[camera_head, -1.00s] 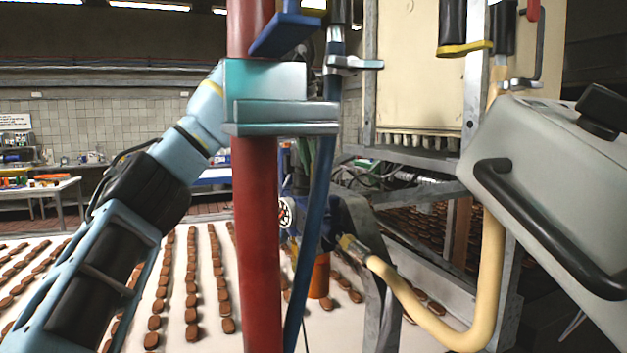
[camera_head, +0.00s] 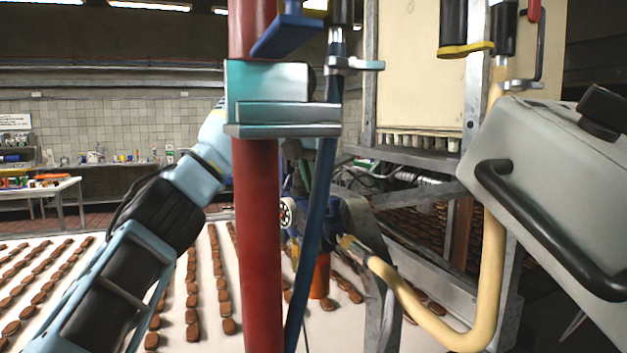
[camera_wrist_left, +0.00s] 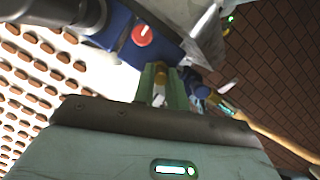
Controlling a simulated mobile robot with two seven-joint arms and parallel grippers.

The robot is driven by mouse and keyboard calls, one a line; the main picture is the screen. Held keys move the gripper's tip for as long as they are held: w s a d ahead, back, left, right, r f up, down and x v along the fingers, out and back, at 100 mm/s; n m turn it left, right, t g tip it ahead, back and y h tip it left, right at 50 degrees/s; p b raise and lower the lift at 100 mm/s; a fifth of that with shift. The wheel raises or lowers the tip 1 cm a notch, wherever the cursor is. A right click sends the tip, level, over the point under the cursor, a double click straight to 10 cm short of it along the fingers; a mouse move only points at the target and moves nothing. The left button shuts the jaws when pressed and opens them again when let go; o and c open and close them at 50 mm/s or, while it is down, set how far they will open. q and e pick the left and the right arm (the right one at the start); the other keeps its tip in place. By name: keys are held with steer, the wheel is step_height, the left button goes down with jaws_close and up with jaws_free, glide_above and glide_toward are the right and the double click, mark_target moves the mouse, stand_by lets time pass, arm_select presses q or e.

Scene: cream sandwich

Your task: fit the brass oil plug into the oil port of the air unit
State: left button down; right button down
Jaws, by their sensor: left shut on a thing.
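My left gripper (camera_wrist_left: 160,86) shows in the left wrist view with its green fingers shut on a small brass-coloured piece, the oil plug (camera_wrist_left: 160,77). The fingers hide part of it. The blue air unit (camera_wrist_left: 118,35) with a red knob lies just beyond the fingertips. In the head view the air unit (camera_head: 293,233) with its round gauge is partly hidden behind the red pipe and blue hose. The pipe also hides my left gripper there. I cannot make out the oil port, or whether the plug touches the unit. My right gripper is in neither view.
The thick red pipe (camera_head: 256,225) with its clamp and the blue hose (camera_head: 312,235) stand in front of the unit. A cream hose (camera_head: 415,305) curves at right, below a grey box (camera_head: 560,180). Rows of brown biscuits lie on the white belt (camera_head: 110,280).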

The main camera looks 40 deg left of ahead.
arm_select(q)
steer(key=shift+f, duration=0.1)
steer(key=c, duration=1.4)
jaws_free()
steer(key=shift+c, duration=0.2)
steer(key=v, duration=1.2)
